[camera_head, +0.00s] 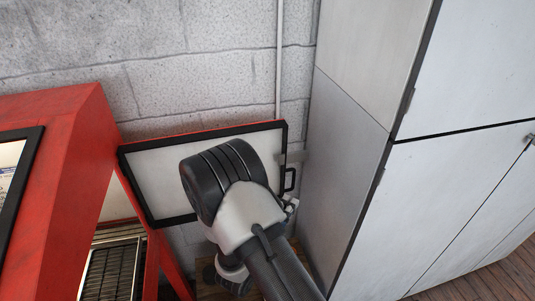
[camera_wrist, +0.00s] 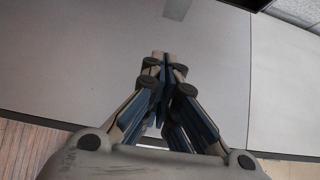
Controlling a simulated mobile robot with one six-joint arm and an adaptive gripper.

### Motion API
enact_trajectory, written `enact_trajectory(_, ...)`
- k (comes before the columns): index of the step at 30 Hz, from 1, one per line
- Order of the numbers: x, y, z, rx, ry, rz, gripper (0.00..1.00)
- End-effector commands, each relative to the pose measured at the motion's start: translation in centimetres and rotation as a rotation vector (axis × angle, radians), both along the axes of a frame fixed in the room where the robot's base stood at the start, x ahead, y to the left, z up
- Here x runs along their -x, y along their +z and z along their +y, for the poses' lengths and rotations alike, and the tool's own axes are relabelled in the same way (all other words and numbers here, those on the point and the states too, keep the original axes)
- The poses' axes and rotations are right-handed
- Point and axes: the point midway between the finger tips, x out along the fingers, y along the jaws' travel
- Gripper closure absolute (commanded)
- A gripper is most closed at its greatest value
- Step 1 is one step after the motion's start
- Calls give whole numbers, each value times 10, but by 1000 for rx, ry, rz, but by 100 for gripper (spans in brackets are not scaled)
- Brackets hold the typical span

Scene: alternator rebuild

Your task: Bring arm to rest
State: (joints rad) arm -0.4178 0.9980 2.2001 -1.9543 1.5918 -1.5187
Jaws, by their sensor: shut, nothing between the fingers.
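My gripper (camera_wrist: 164,62) shows in the wrist view, with its fingertips together and nothing between them. Behind it in that view is a pale flat panel surface (camera_wrist: 80,60). In the head view my arm rises from the bottom middle, in front of an open door with a black frame. My gripper is not clearly visible there, hidden by or beyond my arm links.
A red cabinet (camera_head: 75,190) stands at the left, with its pale-panelled open door (camera_head: 150,175) close behind my arm. A tall grey cabinet (camera_head: 345,150) stands to the right. A block wall (camera_head: 150,50) is behind. Wooden floor (camera_head: 500,280) shows at lower right.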

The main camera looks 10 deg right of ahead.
Motion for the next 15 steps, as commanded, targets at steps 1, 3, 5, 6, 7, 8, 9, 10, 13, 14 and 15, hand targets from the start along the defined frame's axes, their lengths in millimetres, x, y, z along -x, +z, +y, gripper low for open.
enact_trajectory(1, 0, 0, 0, 0, -1, 0, 100)
enact_trajectory(3, 1, 2, -2, -5, -7, -6, 100)
enact_trajectory(5, 3, 8, -7, -27, -33, -29, 100)
enact_trajectory(6, 5, 15, -13, -52, -64, -55, 100)
enact_trajectory(7, 8, 22, -20, -80, -96, -83, 100)
enact_trajectory(8, 13, 30, -27, -113, -135, -117, 100)
enact_trajectory(9, 21, 42, -38, -167, -195, -173, 100)
enact_trajectory(10, 28, 52, -48, -213, -249, -222, 100)
enact_trajectory(13, 63, 81, -79, -391, -447, -420, 100)
enact_trajectory(14, 75, 88, -86, -446, -506, -484, 100)
enact_trajectory(15, 92, 95, -95, -518, -586, -569, 100)
